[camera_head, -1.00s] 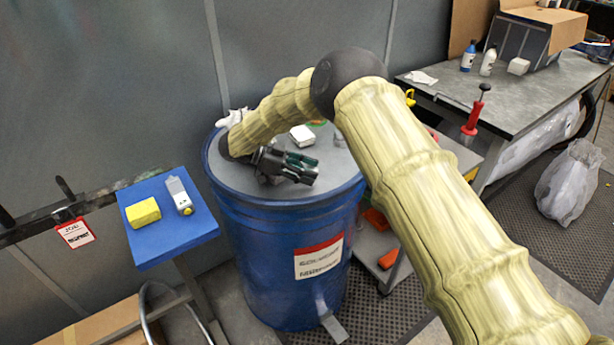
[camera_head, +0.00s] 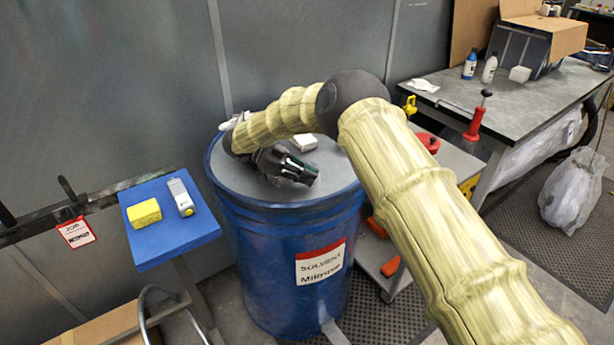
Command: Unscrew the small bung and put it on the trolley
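A blue drum (camera_head: 300,245) with a grey top and a "SOLVENT" label stands in the middle. My gripper (camera_head: 312,176) is over the drum's top near its front edge, lying almost level and pointing right. Its fingers are dark and small here, and I cannot tell whether they hold anything. I cannot make out the small bung; my gripper and arm cover part of the drum top. The trolley (camera_head: 455,163) is right of the drum, partly hidden behind my arm. A red round item (camera_head: 428,142) is on it.
A white box (camera_head: 304,142) and a white cloth (camera_head: 232,120) lie on the drum top. A blue stand (camera_head: 160,247) at left holds a yellow sponge (camera_head: 144,213) and a grey device (camera_head: 181,197). A workbench (camera_head: 445,92) with bottles and a red pump (camera_head: 477,117) stands at back right.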

